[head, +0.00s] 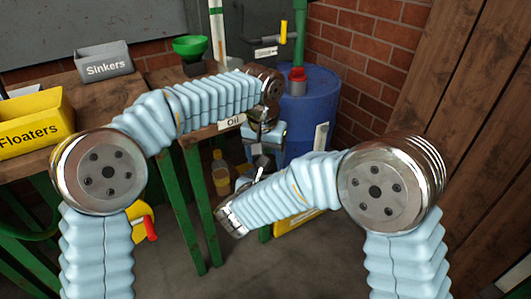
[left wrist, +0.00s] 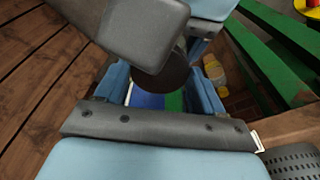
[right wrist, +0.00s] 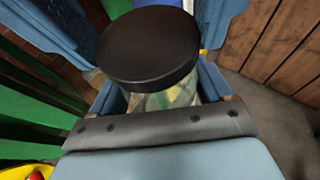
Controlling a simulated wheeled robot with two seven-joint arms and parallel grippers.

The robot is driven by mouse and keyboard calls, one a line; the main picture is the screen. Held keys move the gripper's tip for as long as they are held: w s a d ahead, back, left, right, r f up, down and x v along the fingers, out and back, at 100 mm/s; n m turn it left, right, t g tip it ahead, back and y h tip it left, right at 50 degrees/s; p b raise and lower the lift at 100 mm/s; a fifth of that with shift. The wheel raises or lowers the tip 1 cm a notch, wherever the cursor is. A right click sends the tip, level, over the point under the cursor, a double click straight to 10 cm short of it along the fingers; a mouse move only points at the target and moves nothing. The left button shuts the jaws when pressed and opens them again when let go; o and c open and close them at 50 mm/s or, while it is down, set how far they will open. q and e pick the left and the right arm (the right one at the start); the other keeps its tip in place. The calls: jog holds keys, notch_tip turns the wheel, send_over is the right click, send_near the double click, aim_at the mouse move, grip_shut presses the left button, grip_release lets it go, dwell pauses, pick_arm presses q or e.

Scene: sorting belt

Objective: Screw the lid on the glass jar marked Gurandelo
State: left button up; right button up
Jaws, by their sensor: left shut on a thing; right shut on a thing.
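A black round lid (right wrist: 148,46) sits over the mouth of a glass jar (right wrist: 166,97) in the right wrist view. I cannot tell whether the lid is seated or just above the rim. My right gripper (right wrist: 160,88) is shut on the jar, which shows mottled green and tan between its blue fingers. My left gripper (left wrist: 158,88) is shut on the lid, whose dark disc also shows in the left wrist view (left wrist: 166,80). In the head view the two grippers meet in front of the blue barrel, and the jar is largely hidden. No marking on the jar is readable.
A wooden table with green legs holds a yellow Floaters bin (head: 32,122), a grey Sinkers bin (head: 104,64) and a green funnel (head: 190,47). A blue barrel (head: 312,105) stands behind my grippers. Bottles (head: 220,172) stand below the table. The floor in front is clear.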

pick_arm(q)
jog(key=shift+f, duration=0.7)
dwell(0.5)
pick_arm(e)
grip_shut()
pick_arm(q)
jog(key=m, duration=0.3)
jog(key=o, duration=1.1)
jog(key=shift+a+r, duration=0.1)
jog(key=shift+r, duration=2.2)
